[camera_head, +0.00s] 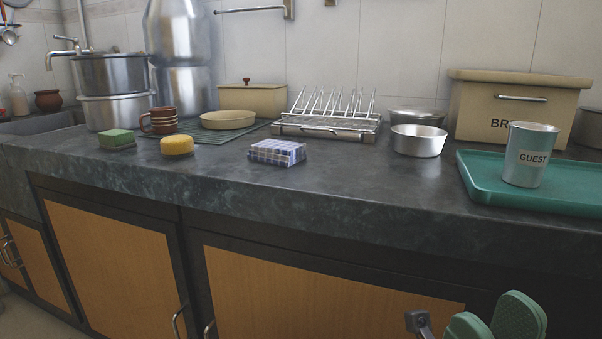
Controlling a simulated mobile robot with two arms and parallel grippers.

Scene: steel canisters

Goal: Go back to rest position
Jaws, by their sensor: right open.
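My right gripper (494,315) shows at the bottom right, in front of the cabinet doors and below the counter edge. Its two green finger pads are apart and I see nothing between them. My left gripper is not in view.
The dark counter (360,195) has a free front strip. On it are a checked cloth bundle (276,152), a yellow sponge (177,145), a green sponge (116,139), a brown mug (160,121), steel bowls (417,143), a dish rack (327,125), a bread bin (480,115) and stacked steel pots (112,92).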

